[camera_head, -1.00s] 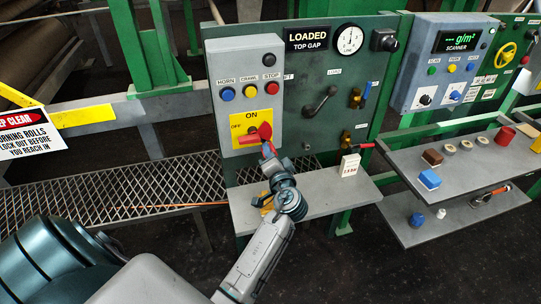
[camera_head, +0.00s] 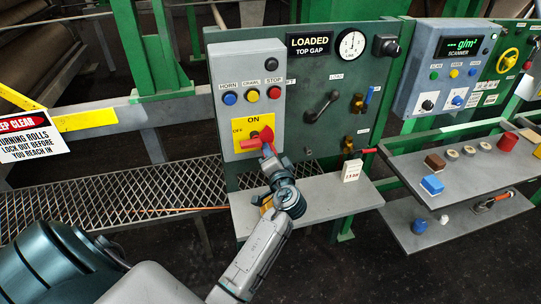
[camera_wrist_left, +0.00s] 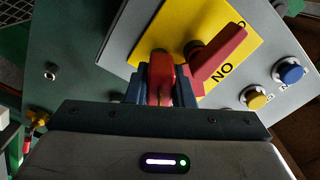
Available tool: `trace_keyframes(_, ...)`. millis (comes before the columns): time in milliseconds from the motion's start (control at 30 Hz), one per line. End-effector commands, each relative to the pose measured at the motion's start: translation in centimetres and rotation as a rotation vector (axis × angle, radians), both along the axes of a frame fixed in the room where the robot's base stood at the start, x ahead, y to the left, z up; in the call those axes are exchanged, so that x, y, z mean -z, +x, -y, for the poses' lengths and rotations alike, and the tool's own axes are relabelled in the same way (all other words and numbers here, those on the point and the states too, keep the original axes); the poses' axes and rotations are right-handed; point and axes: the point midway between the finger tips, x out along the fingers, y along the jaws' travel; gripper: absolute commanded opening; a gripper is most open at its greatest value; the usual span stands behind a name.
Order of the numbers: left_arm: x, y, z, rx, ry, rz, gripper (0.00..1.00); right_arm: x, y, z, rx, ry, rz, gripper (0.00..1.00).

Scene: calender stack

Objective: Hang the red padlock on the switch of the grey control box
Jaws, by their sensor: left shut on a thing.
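The grey control box (camera_head: 230,75) stands upright on the green panel. Its red rotary switch (camera_head: 256,141) sits on a yellow ON/OFF plate (camera_head: 262,123); in the left wrist view the switch (camera_wrist_left: 218,60) is just right of my fingers. My left gripper (camera_head: 269,158) is in front of the plate, at the switch's lower right. In the left wrist view my left gripper (camera_wrist_left: 160,86) is shut on the red padlock (camera_wrist_left: 160,78), which is close beside the switch. The shackle is not clearly visible, so I cannot tell whether it touches the switch. My right gripper is not in view.
A grey shelf (camera_head: 330,200) lies below the panel, with a white tag-like block (camera_head: 351,171) at its right. Horn, crawl and stop buttons (camera_head: 252,95) sit above the plate. A crank handle (camera_head: 322,104) projects right of the box.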

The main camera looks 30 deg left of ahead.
Motion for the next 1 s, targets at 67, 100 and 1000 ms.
trace_keyframes(67,-0.04,0.01,-0.01,-0.001,0.001,0.001,0.00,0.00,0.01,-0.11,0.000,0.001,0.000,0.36)
trace_keyframes(100,-0.04,0.01,-0.01,-0.001,0.001,0.001,0.25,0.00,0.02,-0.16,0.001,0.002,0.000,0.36)
trace_keyframes(1000,-0.49,0.02,-0.09,-0.001,0.006,0.007,0.65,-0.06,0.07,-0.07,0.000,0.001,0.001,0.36)
